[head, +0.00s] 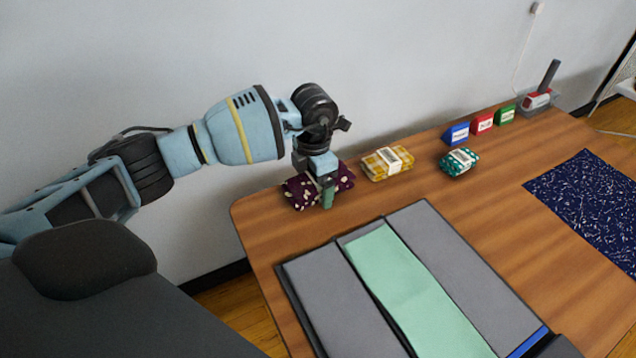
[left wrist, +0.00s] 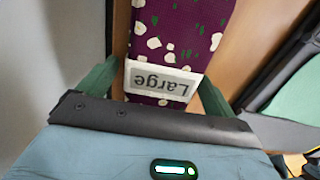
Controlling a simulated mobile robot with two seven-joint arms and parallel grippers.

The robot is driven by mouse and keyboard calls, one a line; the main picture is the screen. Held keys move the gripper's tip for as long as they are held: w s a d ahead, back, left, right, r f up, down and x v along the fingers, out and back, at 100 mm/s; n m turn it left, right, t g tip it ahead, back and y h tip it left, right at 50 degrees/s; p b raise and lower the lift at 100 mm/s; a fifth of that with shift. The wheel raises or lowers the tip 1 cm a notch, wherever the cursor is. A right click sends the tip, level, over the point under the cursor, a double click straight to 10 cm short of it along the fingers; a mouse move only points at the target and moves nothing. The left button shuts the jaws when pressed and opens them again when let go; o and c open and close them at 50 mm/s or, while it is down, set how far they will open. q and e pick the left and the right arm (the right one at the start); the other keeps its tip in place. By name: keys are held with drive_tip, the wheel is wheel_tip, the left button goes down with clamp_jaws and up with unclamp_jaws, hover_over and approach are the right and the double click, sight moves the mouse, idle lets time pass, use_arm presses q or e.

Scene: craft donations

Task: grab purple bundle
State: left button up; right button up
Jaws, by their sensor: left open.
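The purple bundle (head: 301,194) is folded dark purple cloth with pale and green spots. It lies on the table's far left corner in the head view. In the left wrist view the purple bundle (left wrist: 181,30) shows a white band reading "Large", upside down. My left gripper (head: 327,196) points down over the bundle and hides part of it. In the left wrist view the open green fingers of my left gripper (left wrist: 158,88) stand one on each side of the bundle. I cannot tell whether they touch it. My right gripper is not in view.
A yellow bundle (head: 387,163) and a teal bundle (head: 459,161) lie to the right. A dark blue speckled cloth (head: 590,200) lies right.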

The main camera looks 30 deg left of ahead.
use_arm(q)
drive_tip(key=c, duration=1.1)
drive_tip(key=shift+c, duration=0.2)
drive_tip(key=shift+r, duration=0.1)
drive_tip(key=shift+r, duration=0.4)
drive_tip(key=r, duration=0.2)
drive_tip(key=shift+d+r, duration=0.3)
drive_tip(key=shift+r, duration=0.1)
drive_tip(key=d, duration=0.5)
drive_tip(key=d+r, duration=0.1)
drive_tip(key=d, duration=0.4)
drive_tip(key=s+d+b, duration=0.1)
drive_tip(key=d, duration=0.4)
drive_tip(key=shift+d+r, duration=0.15)
drive_tip(key=shift+d, duration=0.05)
